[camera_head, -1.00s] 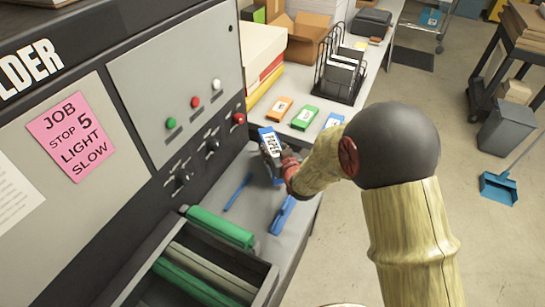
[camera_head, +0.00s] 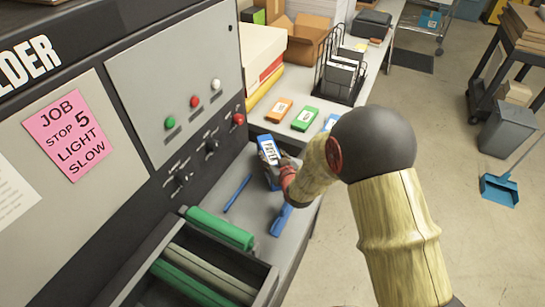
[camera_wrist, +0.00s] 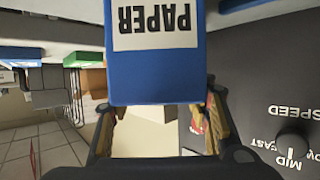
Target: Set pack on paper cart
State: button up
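The blue pack (camera_head: 268,150) has a white label reading PAPER. It is upright and slightly tilted near the front of the machine, above its grey ledge. My gripper (camera_head: 282,166) is shut on it. In the wrist view the pack (camera_wrist: 155,75) fills the top middle, with a finger of my gripper (camera_wrist: 160,120) on each side; the fingertips are partly hidden behind it. A dark cart (camera_head: 488,95) with brown stacks stands at the far right, and a wire-sided cart (camera_head: 426,30) with a blue label stands at the back. I cannot tell for sure which is the paper cart.
Orange (camera_head: 279,110), green (camera_head: 305,118) and blue (camera_head: 331,121) boxes lie on the side table near a black wire rack (camera_head: 345,70). A blue tool (camera_head: 282,220) and blue pen (camera_head: 237,193) lie on the ledge. A grey bin (camera_head: 507,130) and blue dustpan (camera_head: 498,190) stand on open floor.

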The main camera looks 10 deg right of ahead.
jog(key=o, duration=0.3)
jog(key=shift+r, duration=0.15)
jog(key=shift+s+r, duration=0.15)
jog(key=s+d+r+g+h, duration=0.1)
jog(key=s+d+r, duration=0.2)
jog(key=s+r, duration=0.4)
jog(key=s+d+r+m+g+p, duration=0.1)
jog(key=s+d+r+g, duration=0.1)
jog(key=s+r, duration=0.5)
jog(key=s+d+r+g+h, duration=0.1)
jog(key=s+d+r, duration=0.3)
jog(key=s, duration=0.9)
jog(key=shift+d+r+m+g+h+p, duration=0.2)
jog(key=shift+r+g, duration=0.1)
jog(key=shift+r, duration=0.55)
jog(key=shift+d+r+m+g+h+p, duration=0.1)
jog(key=shift+d+r+m+g+p, duration=0.15)
jog(key=shift+r, duration=0.6)
jog(key=shift+o, duration=0.6)
jog(key=s+r+g, duration=0.2)
jog(key=s, duration=1)
jog(key=shift+s+d+r, duration=0.15)
jog(key=shift+d+r, duration=0.15)
jog(key=shift+r, duration=0.05)
jog(key=shift+g, duration=0.25)
